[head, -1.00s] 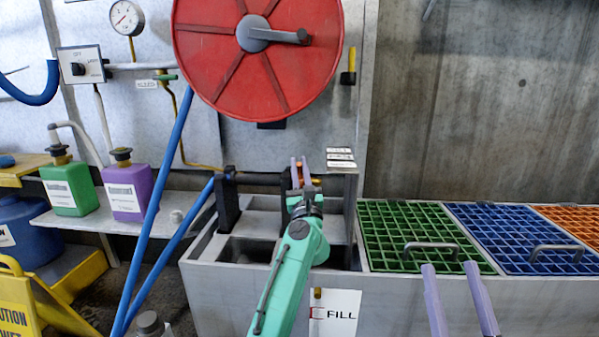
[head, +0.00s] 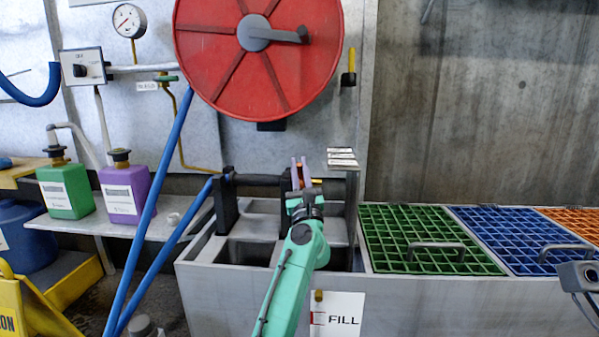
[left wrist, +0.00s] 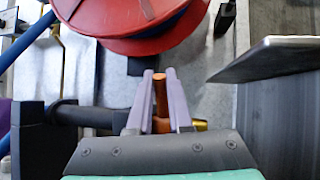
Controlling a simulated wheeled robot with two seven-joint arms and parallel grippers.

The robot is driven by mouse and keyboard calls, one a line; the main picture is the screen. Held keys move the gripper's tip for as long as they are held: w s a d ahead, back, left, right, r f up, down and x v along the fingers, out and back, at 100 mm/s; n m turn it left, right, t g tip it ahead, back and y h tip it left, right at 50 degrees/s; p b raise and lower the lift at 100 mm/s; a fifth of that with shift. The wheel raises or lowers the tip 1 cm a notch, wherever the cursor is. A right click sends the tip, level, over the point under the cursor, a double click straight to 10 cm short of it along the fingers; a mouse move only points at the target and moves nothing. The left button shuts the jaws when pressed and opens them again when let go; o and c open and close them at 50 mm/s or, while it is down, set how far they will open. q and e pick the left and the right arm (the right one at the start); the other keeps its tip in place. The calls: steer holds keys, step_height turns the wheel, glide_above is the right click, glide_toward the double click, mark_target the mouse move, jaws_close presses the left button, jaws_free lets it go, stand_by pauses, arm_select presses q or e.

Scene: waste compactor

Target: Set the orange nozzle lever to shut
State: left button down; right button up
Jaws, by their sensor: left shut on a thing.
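The orange nozzle lever (left wrist: 160,95) stands upright between the fingers of my left gripper (left wrist: 161,100) in the left wrist view. In the head view the left gripper (head: 301,172) is at the nozzle (head: 258,180), shut on the lever (head: 306,180), of which only a little orange shows. The nozzle is a dark horizontal tube lying across black cradle posts above the grey basin. Its brass end (left wrist: 201,125) shows right of the fingers in the left wrist view. My right gripper is out of view.
A large red hose reel (head: 257,85) hangs above the nozzle. Blue hose (head: 160,185) runs down on the left. Green (head: 420,225) and blue grates lie to the right.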

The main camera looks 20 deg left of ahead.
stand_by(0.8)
arm_select(q)
steer(key=c, duration=0.8)
jaws_free()
steer(key=shift+f, duration=0.1)
steer(key=v, duration=1.4)
steer(key=shift+s+f+p, duration=0.2)
steer(key=shift+f+p, duration=0.1)
steer(key=shift+p, duration=0.05)
